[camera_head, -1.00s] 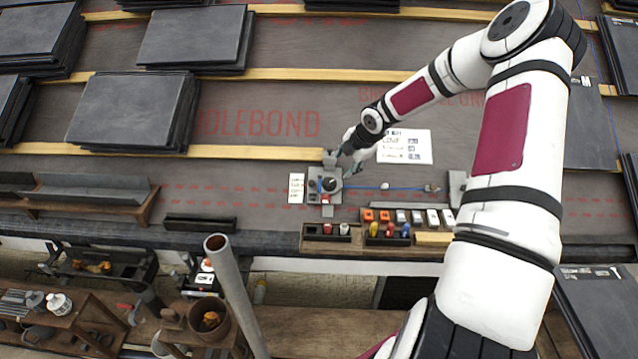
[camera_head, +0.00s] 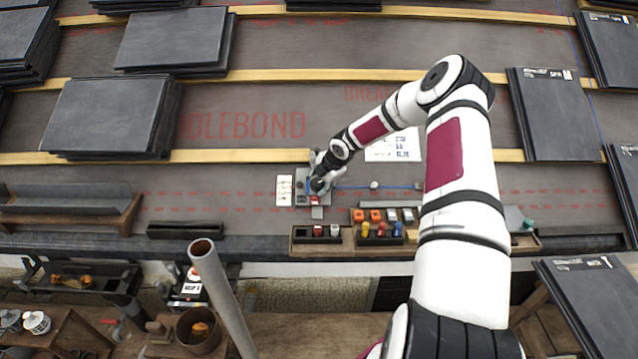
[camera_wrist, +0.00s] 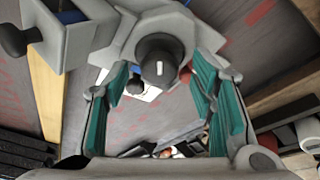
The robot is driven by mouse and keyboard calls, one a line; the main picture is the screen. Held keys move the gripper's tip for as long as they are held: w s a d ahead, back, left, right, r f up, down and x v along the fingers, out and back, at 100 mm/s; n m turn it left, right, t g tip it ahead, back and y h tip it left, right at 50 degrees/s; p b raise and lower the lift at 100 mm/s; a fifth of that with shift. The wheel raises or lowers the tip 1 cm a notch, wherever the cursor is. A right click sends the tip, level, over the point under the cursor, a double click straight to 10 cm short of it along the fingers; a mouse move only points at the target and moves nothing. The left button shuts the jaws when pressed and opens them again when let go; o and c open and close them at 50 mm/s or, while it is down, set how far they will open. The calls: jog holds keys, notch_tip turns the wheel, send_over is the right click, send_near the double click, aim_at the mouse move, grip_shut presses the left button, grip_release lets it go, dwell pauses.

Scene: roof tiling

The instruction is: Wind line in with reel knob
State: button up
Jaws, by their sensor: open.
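The grey line reel unit (camera_head: 302,186) sits on the roof underlay in the head view, with a blue line (camera_head: 350,187) running right from it. My gripper (camera_head: 320,178) is over the unit's right side and hides part of it. In the wrist view my gripper (camera_wrist: 160,80) is open, with teal pads left and right of a dark round knob (camera_wrist: 158,68) with a white mark. A smaller black knob (camera_wrist: 135,86) shows just below it. I cannot tell which is the reel knob, or whether a pad touches either. Another black knob (camera_wrist: 14,40) sticks out at the left.
A white ball (camera_head: 374,185) lies on the line. A white card (camera_head: 284,190) is left of the unit, and a printed sheet (camera_head: 405,145) lies behind my arm. Trays of small coloured parts (camera_head: 380,232) stand in front. A wooden batten (camera_head: 230,156) runs behind the unit.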

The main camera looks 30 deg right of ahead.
jog(key=shift+w+f, duration=0.15)
jog(key=shift+f, duration=0.1)
jog(key=c, duration=1.1)
jog(key=shift+c, duration=0.2)
jog(key=shift+m, duration=0.4)
